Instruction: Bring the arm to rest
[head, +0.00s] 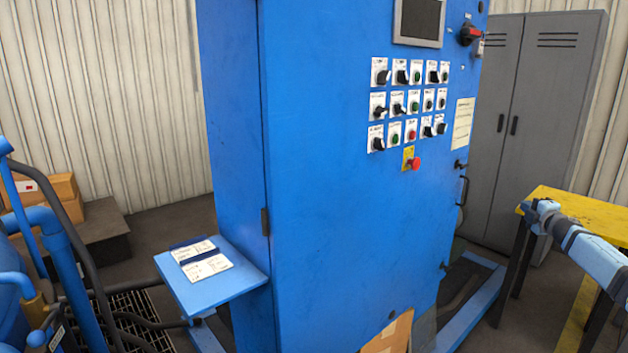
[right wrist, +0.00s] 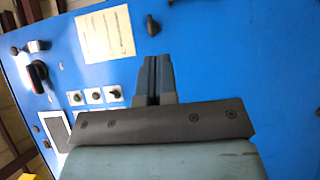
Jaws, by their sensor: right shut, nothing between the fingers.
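My right arm comes in from the right edge of the head view. Its gripper (head: 527,208) is in front of the yellow table's near corner in the picture, to the right of the blue control cabinet (head: 330,220). In the right wrist view the two fingers (right wrist: 157,65) are together with nothing between them, pointing toward the cabinet's blue panel (right wrist: 210,60). The fingers appear apart from the panel. My left gripper is not in view.
The cabinet carries rows of switches, a red emergency button (head: 415,163) and a red rotary switch (head: 469,34). A blue shelf (head: 215,287) holds an open booklet (head: 201,259). A yellow table (head: 590,213) and grey locker (head: 535,110) stand right. Pipes (head: 60,250) are left.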

